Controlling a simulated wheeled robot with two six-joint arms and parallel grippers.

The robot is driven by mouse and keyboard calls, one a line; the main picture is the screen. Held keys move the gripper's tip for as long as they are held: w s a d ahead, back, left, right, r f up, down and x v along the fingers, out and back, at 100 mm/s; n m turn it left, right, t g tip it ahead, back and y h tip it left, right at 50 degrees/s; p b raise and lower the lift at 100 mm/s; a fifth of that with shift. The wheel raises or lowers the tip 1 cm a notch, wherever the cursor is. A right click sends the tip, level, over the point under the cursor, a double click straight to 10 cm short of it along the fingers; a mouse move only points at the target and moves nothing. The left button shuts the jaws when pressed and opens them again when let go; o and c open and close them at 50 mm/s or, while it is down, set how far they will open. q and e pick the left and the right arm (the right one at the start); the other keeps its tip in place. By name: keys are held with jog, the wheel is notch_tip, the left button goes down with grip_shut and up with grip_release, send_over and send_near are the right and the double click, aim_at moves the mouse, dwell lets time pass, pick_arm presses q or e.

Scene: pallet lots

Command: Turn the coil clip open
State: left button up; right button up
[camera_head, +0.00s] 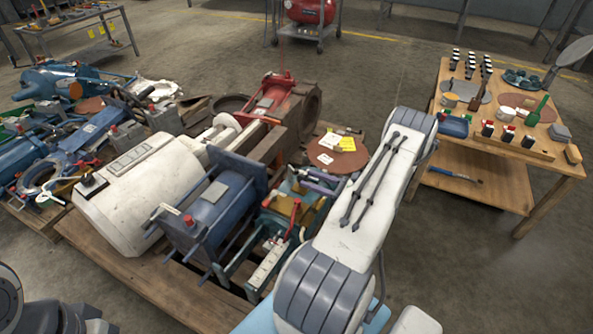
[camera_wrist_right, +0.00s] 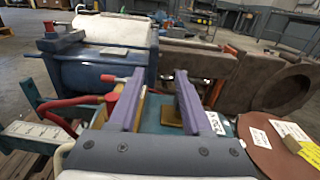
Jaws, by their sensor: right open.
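My right gripper (camera_head: 311,183) reaches over the teal-framed unit (camera_head: 262,262) on the pallet. In the right wrist view its two purple fingers (camera_wrist_right: 158,84) are apart, with nothing clamped between them. A tan block (camera_wrist_right: 172,113) shows between and below the fingers; I cannot tell if they touch it. A thin red handle (camera_head: 291,218) rises from the teal unit, left of the gripper. Red bars (camera_wrist_right: 66,101) and a red cap (camera_wrist_right: 108,78) show left of the fingers in the wrist view. I cannot tell which part is the coil clip. My left gripper is not in view.
A blue box-like machine (camera_head: 212,207) stands close left of the gripper. A brown disc (camera_head: 346,158) with labels lies to its right. A rusty brown machine (camera_head: 305,101) stands behind. A wooden table (camera_head: 448,150) with small parts is at the right; floor between is clear.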

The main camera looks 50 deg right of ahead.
aim_at(297, 169)
jog(key=shift+s+d+f+m+t+h, duration=0.2)
jog(key=shift+s+d+f+m+h, duration=0.2)
jog(key=shift+s+d+m+h, duration=0.15)
jog(key=shift+s+d+f+m+t+h, duration=0.2)
jog(key=shift+s+d+f+m+h, duration=0.2)
jog(key=shift+s+d, duration=0.2)
jog(key=w+b, duration=0.1)
jog(key=w, duration=0.2)
jog(key=w+b, duration=0.1)
jog(key=w, duration=0.2)
jog(key=w+a+b, duration=0.1)
jog(key=w, duration=0.2)
jog(key=shift+w, duration=0.6)
jog(key=shift+r+h, duration=0.1)
jog(key=shift+h, duration=0.15)
grip_shut()
